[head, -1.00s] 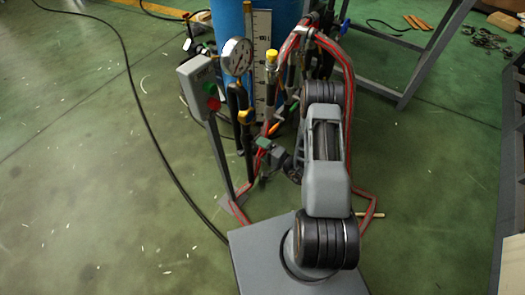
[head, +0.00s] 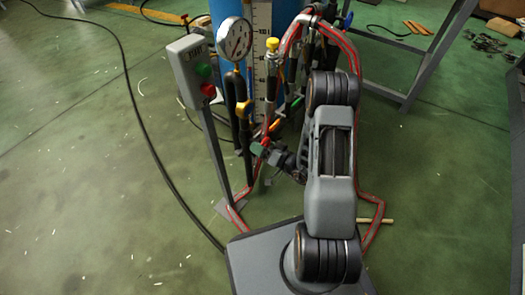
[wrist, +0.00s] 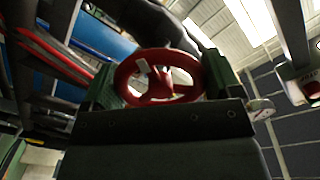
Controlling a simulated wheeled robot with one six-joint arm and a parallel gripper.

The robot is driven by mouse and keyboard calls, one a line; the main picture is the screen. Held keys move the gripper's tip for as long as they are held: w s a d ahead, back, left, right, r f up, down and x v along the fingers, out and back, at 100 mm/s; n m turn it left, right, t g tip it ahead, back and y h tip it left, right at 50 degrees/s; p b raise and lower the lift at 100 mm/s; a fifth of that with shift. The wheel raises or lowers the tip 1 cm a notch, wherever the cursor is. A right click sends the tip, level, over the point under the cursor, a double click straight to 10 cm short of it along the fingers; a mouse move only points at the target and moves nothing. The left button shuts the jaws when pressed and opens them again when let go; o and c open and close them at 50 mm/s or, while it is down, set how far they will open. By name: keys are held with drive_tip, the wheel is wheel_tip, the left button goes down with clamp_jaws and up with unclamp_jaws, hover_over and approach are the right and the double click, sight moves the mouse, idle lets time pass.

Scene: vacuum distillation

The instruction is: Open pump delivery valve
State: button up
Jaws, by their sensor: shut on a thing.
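A red spoked handwheel (wrist: 160,88) sits between the two green-padded fingers of my gripper (wrist: 160,82) in the wrist view. The pads close on the wheel's rim from left and right. In the head view my gripper (head: 261,147) is small, at the pipework left of my arm, with a bit of red showing at its fingers. The valve body behind the wheel is mostly hidden, and I cannot tell how far the valve is turned.
A grey START box (head: 187,68) with green and red buttons stands on a post to the left. A round gauge (head: 234,39), a yellow-capped pipe (head: 272,45) and red-striped hoses (head: 352,60) crowd the gripper. A black cable (head: 135,105) crosses the open green floor.

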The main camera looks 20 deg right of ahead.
drive_tip(key=shift+f+n+b, duration=0.1)
drive_tip(key=shift+n+b, duration=0.65)
drive_tip(key=shift+n, duration=0.05)
drive_tip(key=o, duration=0.8)
drive_tip(key=shift+c, duration=0.2)
drive_tip(key=p+v, duration=0.2)
drive_tip(key=v, duration=1.1)
drive_tip(key=shift+s+d, duration=0.25)
drive_tip(key=shift+s, duration=0.1)
drive_tip(key=shift+r+p, duration=0.2)
drive_tip(key=shift+p, duration=0.1)
